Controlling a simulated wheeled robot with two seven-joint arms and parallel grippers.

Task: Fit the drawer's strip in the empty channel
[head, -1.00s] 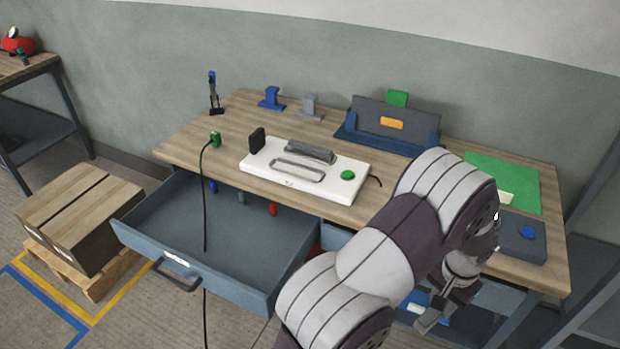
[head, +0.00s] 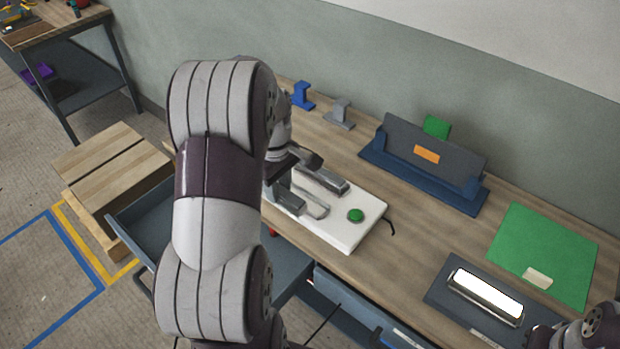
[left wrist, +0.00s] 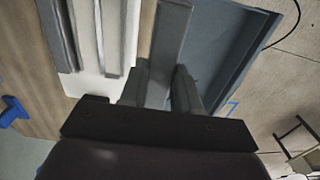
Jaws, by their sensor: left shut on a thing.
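My left gripper (head: 284,188) is over the left part of the white mould board (head: 350,232), largely hidden by my own arm in the head view. In the left wrist view its fingers (left wrist: 160,92) are shut on a long grey strip (left wrist: 170,40). The strip sticks out past the fingers, beside the board's edge and apart from its channels in the picture.
The open blue-grey drawer (head: 140,213) is below the table's front edge. A green button (head: 355,215) is on the board. A blue stand with a grey panel (head: 432,150), a green mat (head: 545,250) and a dark block with a bright bar (head: 487,296) take up the right side.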

